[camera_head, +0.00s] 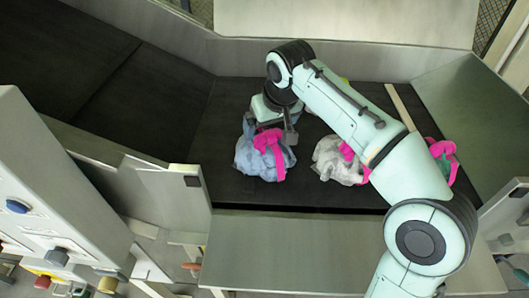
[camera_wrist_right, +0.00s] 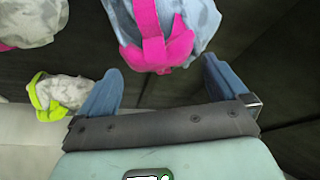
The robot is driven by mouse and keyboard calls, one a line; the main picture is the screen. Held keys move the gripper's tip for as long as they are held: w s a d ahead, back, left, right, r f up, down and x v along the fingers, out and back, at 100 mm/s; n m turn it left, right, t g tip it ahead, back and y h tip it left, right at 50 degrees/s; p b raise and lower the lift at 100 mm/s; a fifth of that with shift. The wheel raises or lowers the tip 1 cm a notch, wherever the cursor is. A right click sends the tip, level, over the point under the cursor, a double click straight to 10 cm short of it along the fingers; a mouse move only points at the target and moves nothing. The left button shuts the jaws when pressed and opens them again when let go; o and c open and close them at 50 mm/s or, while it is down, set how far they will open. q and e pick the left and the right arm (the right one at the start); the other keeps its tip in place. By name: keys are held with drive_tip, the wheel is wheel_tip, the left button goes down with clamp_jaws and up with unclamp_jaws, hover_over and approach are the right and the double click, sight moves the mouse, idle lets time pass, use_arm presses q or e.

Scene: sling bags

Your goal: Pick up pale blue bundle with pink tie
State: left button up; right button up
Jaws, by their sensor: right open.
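The pale blue bundle with a pink tie (camera_head: 262,158) lies on the dark belt, left of the middle in the head view. In the right wrist view the pale blue bundle (camera_wrist_right: 195,18) is at the top, its pink tie hanging toward the gripper. My right gripper (camera_head: 280,122) is above the bundle's back edge in the head view. In the right wrist view its two blue fingers (camera_wrist_right: 160,85) are spread apart with nothing between them. The bundle is just beyond the fingertips. I cannot tell if they touch. My left gripper does not show.
A white bundle with a pink tie (camera_head: 335,162) lies to the right, partly behind my arm. A green bundle with a pink tie (camera_head: 444,158) is farther right. A whitish bundle with a yellow-green tie (camera_wrist_right: 62,95) shows in the wrist view. Metal walls (camera_head: 330,58) border the belt.

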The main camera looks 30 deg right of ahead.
drive_tip(key=shift+w+f, duration=0.15)
drive_tip(key=shift+f, duration=0.4)
drive_tip(key=shift+w, duration=0.1)
drive_tip(key=shift+r, duration=0.1)
drive_tip(key=c, duration=1.7)
